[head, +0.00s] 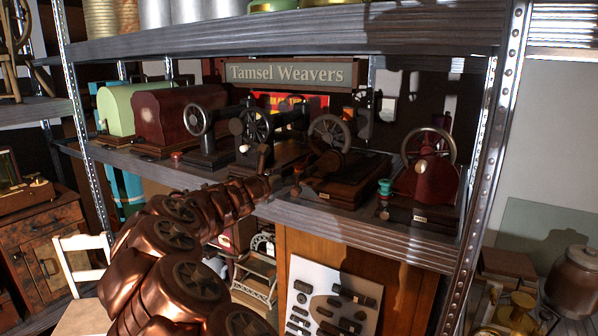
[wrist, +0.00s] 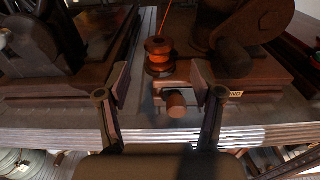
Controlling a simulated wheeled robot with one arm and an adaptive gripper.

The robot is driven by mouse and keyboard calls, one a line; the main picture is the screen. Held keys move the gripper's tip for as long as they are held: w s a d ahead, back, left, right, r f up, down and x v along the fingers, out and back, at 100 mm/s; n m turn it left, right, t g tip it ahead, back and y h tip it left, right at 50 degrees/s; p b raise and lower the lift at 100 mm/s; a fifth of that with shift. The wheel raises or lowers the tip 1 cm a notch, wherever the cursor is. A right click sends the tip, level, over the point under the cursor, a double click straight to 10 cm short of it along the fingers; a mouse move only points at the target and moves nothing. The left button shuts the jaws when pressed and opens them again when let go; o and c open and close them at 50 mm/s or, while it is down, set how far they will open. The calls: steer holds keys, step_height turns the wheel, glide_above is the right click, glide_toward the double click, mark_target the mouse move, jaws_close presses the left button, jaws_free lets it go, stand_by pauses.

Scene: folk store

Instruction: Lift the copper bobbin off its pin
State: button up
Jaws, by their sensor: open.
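The copper bobbin (wrist: 158,56), a small spool with orange-copper winding and dark flanges, stands upright at the front of a sewing machine base. An orange thread rises from it. In the wrist view my gripper (wrist: 160,84) is open and empty, one finger to each side. The bobbin is centred just beyond the fingertips, and I see no contact. The pin is hidden. In the head view my gripper (head: 268,170) is at the shelf's front edge, just left of the bobbin (head: 297,171).
A round brown knob (wrist: 177,102) sits in front of the bobbin, between the fingers. Sewing machines (head: 330,150) stand close behind and to both sides. A green bobbin (head: 385,187) stands farther right. The upper shelf (head: 300,30) limits height.

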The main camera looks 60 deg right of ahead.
mark_target(296, 166)
steer(key=shift+d, duration=0.65)
steer(key=d+p, duration=0.1)
steer(key=d, duration=0.1)
steer(key=d+r, duration=0.1)
steer(key=shift+w+d+p, duration=0.1)
steer(key=shift+d+p, duration=0.25)
steer(key=shift+p, duration=0.05)
steer(key=shift+w+d+f, duration=0.1)
steer(key=shift+d+f, duration=0.05)
steer(key=shift+d, duration=0.55)
steer(key=shift+c, duration=0.3)
steer(key=c, duration=1.1)
